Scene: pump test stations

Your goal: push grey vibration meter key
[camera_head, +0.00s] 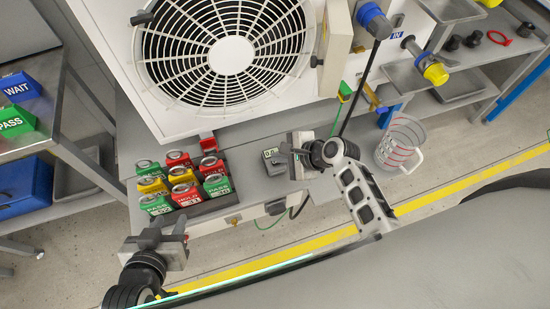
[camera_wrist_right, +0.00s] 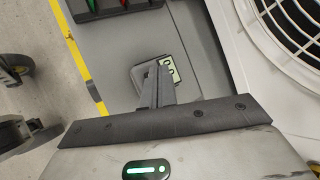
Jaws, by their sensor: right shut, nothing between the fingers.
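The vibration meter (camera_head: 273,157) is a small dark grey box with a pale display, lying on the grey bench top below the big fan unit. In the right wrist view the meter (camera_wrist_right: 171,67) shows its light display, and my fingers cover part of its face. I cannot make out its grey key. My right gripper (camera_head: 287,150) is shut and empty, its tips beside the meter in the head view. In the right wrist view the shut fingers (camera_wrist_right: 158,72) overlap the meter; contact cannot be told. My left gripper (camera_head: 166,228) looks open and empty, in front of the bench.
Several red, green and yellow labelled blocks (camera_head: 182,183) stand in a dark tray left of the meter. A clear measuring jug (camera_head: 397,145) is to the right. The fan unit (camera_head: 230,55) rises behind. Bench top around the meter is mostly clear.

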